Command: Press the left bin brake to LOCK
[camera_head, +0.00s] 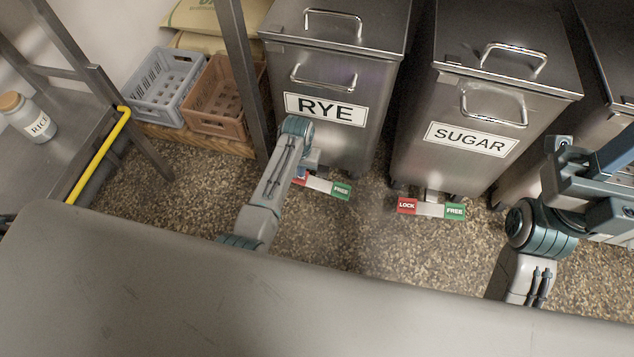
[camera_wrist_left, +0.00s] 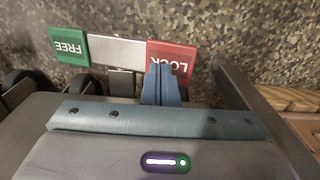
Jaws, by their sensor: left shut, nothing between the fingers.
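The left bin, labelled RYE (camera_head: 335,140), stands on the floor. Its brake pedal (camera_head: 320,185) sticks out low in front, with a green FREE pad (camera_head: 341,191) on the right. Its red LOCK pad is mostly hidden behind my left gripper (camera_head: 303,172) in the head view. In the left wrist view the red LOCK pad (camera_wrist_left: 183,55) and green FREE pad (camera_wrist_left: 69,46) both show. My left gripper's shut, empty fingers (camera_wrist_left: 162,72) overlap the LOCK pad's edge; I cannot tell if they touch. The pedal's tilt is unclear. My right gripper (camera_head: 600,170) is partly seen at the right, its jaws unclear.
The SUGAR bin (camera_head: 470,110) stands to the right with its own LOCK/FREE pedal (camera_head: 430,209). A metal post (camera_head: 241,70) rises just left of the RYE bin. Grey (camera_head: 165,85) and brown (camera_head: 215,100) crates sit further left. The floor in front is clear.

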